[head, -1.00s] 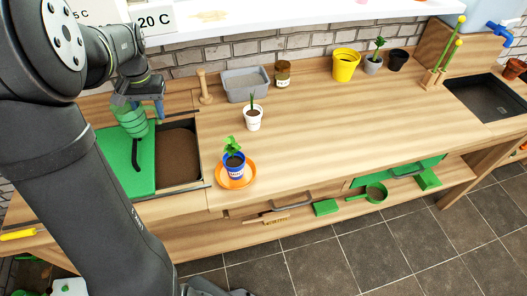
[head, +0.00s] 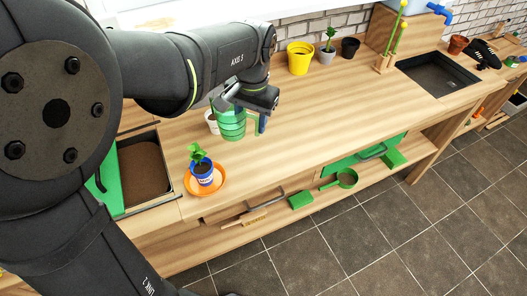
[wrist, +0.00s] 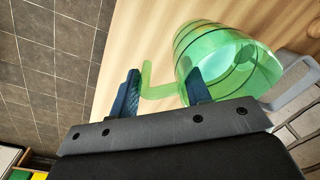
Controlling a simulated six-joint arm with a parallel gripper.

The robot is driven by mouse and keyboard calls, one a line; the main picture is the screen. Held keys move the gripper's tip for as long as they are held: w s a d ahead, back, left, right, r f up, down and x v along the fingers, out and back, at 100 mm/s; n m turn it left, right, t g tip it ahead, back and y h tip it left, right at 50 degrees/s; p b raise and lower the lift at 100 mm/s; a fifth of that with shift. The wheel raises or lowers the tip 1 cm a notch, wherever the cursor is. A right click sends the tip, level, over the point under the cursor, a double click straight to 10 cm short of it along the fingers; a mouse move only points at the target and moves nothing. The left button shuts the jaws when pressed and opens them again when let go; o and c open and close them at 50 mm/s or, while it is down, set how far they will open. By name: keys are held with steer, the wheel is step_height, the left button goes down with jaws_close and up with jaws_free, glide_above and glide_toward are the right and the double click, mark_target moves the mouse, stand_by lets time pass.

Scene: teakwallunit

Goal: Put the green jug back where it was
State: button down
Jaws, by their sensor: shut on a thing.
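The green jug (head: 231,124) is a ribbed, see-through green vessel with a handle. My gripper (head: 258,112) is shut on the jug's handle side, above the wooden worktop (head: 330,115) in the head view. In the wrist view the jug (wrist: 228,62) is to the right, tilted in the picture, and the handle (wrist: 155,90) runs between the two blue fingers of my gripper (wrist: 162,92). I cannot tell whether the jug's base touches the worktop.
A yellow pot (head: 300,58) stands farther back. The worktop's middle is clear to the right.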

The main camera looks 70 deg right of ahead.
steer(key=s+a+r+m, duration=0.1)
steer(key=s+a+m, duration=0.1)
steer(key=s, duration=0.6)
steer(key=s+a+m, duration=0.2)
steer(key=s, duration=0.6)
steer(key=shift+w+d+f, duration=1.05)
steer(key=shift+w+f, duration=0.5)
steer(key=shift+f, duration=0.25)
steer(key=shift+w+d+f, duration=1.05)
steer(key=shift+w+f, duration=0.5)
steer(key=shift+f, duration=0.2)
steer(key=shift+w+d+f, duration=1.05)
steer(key=shift+w+f, duration=0.5)
steer(key=shift+f, duration=0.25)
steer(key=shift+f, duration=0.2)
steer(key=c, duration=0.7)
jaws_free()
steer(key=shift+c, duration=0.2)
steer(key=shift+r, duration=0.1)
